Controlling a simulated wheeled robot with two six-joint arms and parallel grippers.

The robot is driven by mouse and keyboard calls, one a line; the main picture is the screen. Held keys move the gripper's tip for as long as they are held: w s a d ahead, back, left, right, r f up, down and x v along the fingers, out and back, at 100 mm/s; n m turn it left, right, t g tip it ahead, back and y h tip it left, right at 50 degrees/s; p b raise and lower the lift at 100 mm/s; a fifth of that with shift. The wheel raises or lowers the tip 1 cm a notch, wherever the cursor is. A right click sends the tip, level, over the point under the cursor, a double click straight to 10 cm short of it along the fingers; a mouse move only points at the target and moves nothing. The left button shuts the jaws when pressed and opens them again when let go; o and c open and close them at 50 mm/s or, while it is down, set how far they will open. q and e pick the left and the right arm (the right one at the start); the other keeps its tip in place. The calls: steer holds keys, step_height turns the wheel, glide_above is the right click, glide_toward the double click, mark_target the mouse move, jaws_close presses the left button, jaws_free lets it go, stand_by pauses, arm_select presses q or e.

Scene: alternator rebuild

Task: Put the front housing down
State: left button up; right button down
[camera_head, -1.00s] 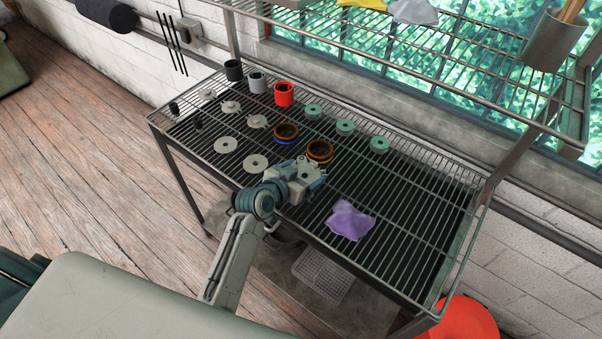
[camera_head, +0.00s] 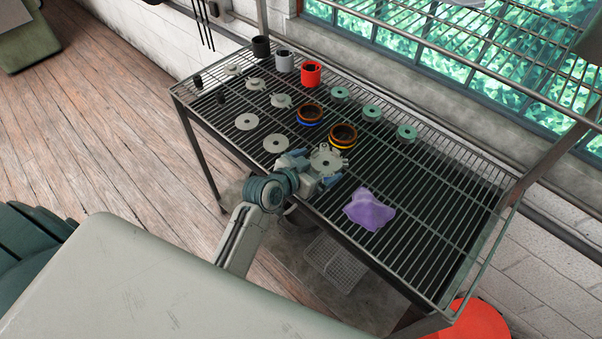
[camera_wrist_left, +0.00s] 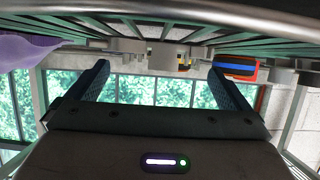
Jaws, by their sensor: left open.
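The front housing, a light grey flanged disc with holes (camera_head: 327,160), appears to rest on the wire shelf, just beyond my left gripper. My left gripper (camera_head: 315,169) is open, its two blue fingers apart on either side of the housing's near side. In the left wrist view, the open fingers (camera_wrist_left: 158,72) stand wide apart. A grey part, likely the front housing (camera_wrist_left: 163,57), shows ahead between them, with a gap to both fingers. My right gripper is not in view.
The wire shelf (camera_head: 412,222) holds grey discs (camera_head: 246,121), copper-coloured rings (camera_head: 343,134), green parts (camera_head: 406,132) and a red cup (camera_head: 311,74). A purple cloth (camera_head: 370,209) lies right of the gripper. The shelf's right part is bare.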

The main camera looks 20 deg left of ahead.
arm_select(q)
steer(key=b+v, duration=0.1)
steer(key=v, duration=0.7)
steer(key=shift+s+b, duration=0.25)
steer(key=shift+b, duration=0.1)
steer(key=shift+s+a+r, duration=0.1)
steer(key=shift+s+r, duration=0.05)
